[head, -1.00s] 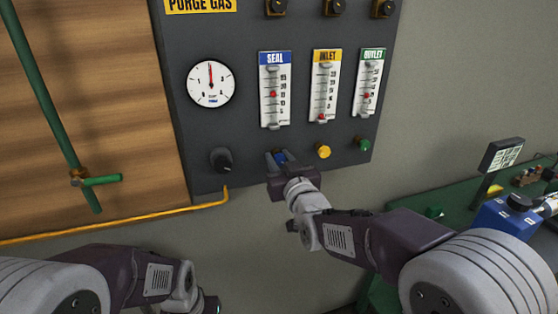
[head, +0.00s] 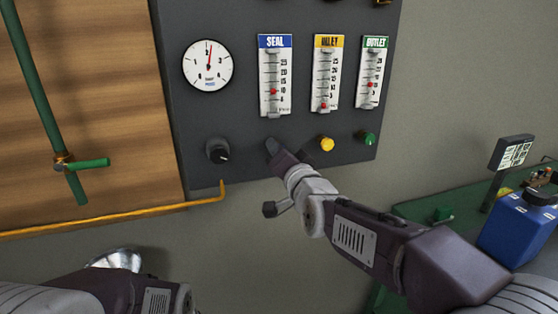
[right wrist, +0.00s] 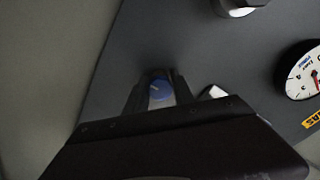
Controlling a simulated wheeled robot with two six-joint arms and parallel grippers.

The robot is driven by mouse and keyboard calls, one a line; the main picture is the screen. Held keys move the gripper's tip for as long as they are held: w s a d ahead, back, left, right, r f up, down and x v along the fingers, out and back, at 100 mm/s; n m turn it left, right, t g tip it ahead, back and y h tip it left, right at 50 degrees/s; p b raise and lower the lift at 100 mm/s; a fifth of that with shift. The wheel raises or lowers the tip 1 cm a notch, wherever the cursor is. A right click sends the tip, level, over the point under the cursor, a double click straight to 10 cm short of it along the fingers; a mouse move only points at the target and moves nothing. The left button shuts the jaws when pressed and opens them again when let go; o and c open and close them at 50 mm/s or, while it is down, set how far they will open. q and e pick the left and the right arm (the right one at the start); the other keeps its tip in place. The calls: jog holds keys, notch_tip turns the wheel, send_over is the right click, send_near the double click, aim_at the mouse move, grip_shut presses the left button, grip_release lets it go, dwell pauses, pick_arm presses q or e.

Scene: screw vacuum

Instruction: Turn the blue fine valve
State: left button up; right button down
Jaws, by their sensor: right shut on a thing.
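The blue fine valve is a small round knob (right wrist: 159,91) below the SEAL flow tube (head: 274,82) on the dark panel. It shows between the fingers in the right wrist view; in the head view my gripper hides it. My right gripper (head: 277,149) is shut on the knob, its fingers on either side of it in the right wrist view (right wrist: 157,88). The red float in the SEAL tube sits about a third of the way up. My left arm shows at the lower left, but its gripper is out of view.
A black knob (head: 217,151) is left of my right gripper; a yellow knob (head: 326,144) and a green knob (head: 368,138) are right. A round gauge (head: 207,66) hangs above. A yellow pipe (head: 120,220) runs below. A blue container (head: 518,230) stands at right.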

jog(key=shift+m+b, duration=0.75)
jog(key=shift+m, duration=0.35)
jog(key=c, duration=1.1)
grip_release()
jog(key=shift+o, duration=0.2)
jog(key=shift+s, duration=0.15)
jog(key=v, duration=0.9)
